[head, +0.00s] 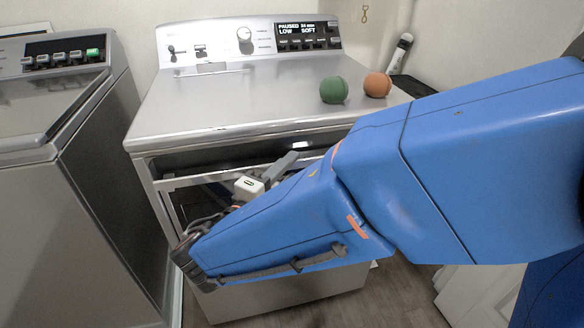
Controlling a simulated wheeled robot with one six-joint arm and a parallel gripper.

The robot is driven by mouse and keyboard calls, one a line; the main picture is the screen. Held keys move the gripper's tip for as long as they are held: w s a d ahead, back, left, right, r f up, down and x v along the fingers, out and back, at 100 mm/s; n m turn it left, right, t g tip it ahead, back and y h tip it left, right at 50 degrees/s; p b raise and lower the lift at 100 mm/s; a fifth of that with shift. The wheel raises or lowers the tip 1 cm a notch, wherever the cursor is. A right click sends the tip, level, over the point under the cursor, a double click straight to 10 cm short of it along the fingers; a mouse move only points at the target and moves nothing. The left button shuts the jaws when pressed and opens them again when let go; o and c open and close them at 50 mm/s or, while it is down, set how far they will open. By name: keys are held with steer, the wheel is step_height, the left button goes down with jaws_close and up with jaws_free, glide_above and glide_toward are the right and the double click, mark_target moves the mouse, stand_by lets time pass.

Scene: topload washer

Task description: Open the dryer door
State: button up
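The dryer (200,95) is the silver machine in the middle of the head view, with its control panel lit. Below its top, a dark gap shows above a pale, slanting bar that looks like the top edge of the dryer door (185,182). The door appears tilted out a little at the top, but my blue arm covers most of the front. My gripper (276,172) is at this upper edge, with a grey finger reaching toward the gap. Its other finger is hidden or unclear, so I cannot tell whether it is open or touching the door.
A green ball (334,90) and an orange ball (377,85) rest on the dryer top. A washer (75,160) stands close on the left. A white device (400,52) leans at the back right. Wood floor (385,300) shows in front.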

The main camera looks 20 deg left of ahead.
steer(key=shift+x, duration=0.8)
steer(key=shift+s, duration=0.1)
jaws_close()
